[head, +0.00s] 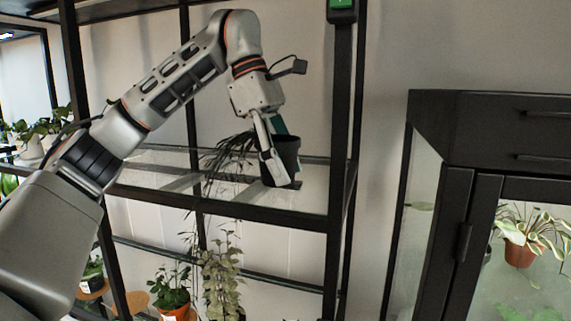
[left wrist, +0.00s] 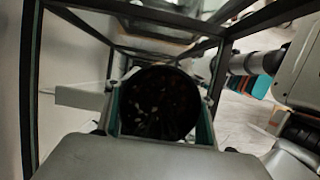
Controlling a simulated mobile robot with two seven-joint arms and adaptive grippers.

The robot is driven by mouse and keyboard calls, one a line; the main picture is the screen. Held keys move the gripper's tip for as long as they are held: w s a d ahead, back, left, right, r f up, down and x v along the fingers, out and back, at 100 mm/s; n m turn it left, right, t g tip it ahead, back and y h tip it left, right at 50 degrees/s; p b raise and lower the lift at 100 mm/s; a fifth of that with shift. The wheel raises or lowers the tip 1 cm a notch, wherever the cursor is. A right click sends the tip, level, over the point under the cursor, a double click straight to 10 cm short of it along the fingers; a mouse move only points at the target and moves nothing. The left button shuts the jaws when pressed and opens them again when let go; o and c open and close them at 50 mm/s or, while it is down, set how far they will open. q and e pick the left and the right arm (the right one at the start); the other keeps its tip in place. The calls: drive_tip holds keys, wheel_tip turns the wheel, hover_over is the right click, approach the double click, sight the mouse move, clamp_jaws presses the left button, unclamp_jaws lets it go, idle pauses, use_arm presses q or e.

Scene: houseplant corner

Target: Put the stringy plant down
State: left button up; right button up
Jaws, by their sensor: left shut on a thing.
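The stringy plant (head: 228,152) has thin dark strands that hang to the left of its dark pot (head: 288,150). My left gripper (head: 274,158) reaches down from above in the head view and is shut on the pot. The pot is upright, at the right end of a glass shelf (head: 160,185) in a black frame. I cannot tell whether its base touches the glass. In the left wrist view the round pot (left wrist: 158,103) sits between the two fingers, with dark soil inside. My right gripper is not in view.
A black shelf post (head: 337,150) stands just right of the pot. A dark glass-fronted cabinet (head: 470,130) is further right. A trailing pale plant (head: 221,275) and a plant in an orange pot (head: 172,290) are below the shelf. The glass left of the strands looks clear.

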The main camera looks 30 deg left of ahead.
sight(274, 139)
use_arm(q)
drive_tip(key=shift+f, duration=0.15)
drive_tip(key=o, duration=1.4)
drive_tip(key=shift+p+v, duration=0.55)
drive_tip(key=shift+v, duration=2.2)
drive_tip(key=shift+s+d+b, duration=0.2)
drive_tip(key=shift+s+d, duration=0.25)
drive_tip(key=shift+s, duration=1.5)
drive_tip(key=shift+s+d+b, duration=0.15)
drive_tip(key=shift+s+d, duration=0.3)
drive_tip(key=shift+s, duration=1.5)
drive_tip(key=shift+s+d+b, duration=0.2)
drive_tip(key=shift+s+d, duration=0.3)
drive_tip(key=shift+s, duration=1.45)
